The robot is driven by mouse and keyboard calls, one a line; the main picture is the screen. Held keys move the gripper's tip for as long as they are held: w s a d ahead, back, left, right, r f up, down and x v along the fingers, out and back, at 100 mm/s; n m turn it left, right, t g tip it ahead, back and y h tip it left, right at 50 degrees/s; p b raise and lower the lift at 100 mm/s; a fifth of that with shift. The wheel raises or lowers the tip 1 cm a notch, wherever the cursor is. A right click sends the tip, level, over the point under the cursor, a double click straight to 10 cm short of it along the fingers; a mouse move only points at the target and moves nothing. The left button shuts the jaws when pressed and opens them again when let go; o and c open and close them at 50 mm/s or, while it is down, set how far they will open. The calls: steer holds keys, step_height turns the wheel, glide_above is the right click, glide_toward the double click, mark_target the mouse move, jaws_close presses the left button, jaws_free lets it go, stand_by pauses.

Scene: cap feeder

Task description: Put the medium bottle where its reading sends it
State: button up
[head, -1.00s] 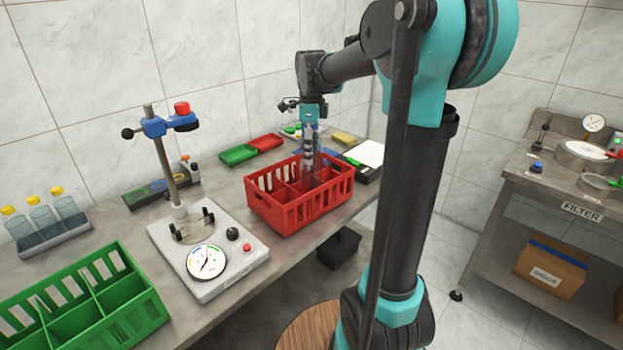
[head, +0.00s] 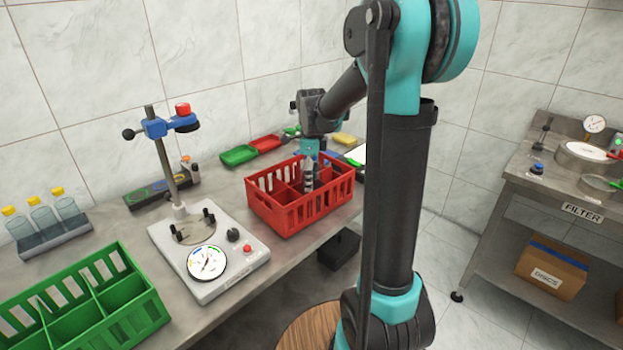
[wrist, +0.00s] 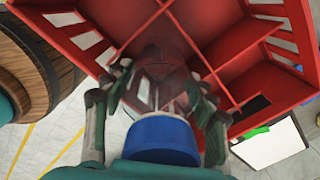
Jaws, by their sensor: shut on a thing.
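My gripper (head: 309,182) reaches down into the red crate (head: 290,222), toward its back right part. In the wrist view my gripper (wrist: 160,95) is shut on a clear bottle with a blue cap (wrist: 163,136). The bottle's lower end points into one compartment of the red crate (wrist: 240,50), between the dividers; whether it touches the floor I cannot tell. The crate wall and my fingers hide the bottle in the head view. The test stand (head: 212,252) has a white base, a round dial and a blue clamp with a red knob.
A green divided crate (head: 150,312) stands front left. A rack (head: 55,240) holds yellow-capped bottles. Small green (head: 240,156) and red (head: 265,143) trays lie behind the red crate. A filter bench (head: 520,190) stands apart on the right.

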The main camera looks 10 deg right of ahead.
steer(key=o, duration=1.7)
steer(key=shift+f, duration=0.1)
steer(key=shift+c, duration=0.2)
step_height(320, 180, up, 12)
steer(key=shift+r, duration=0.15)
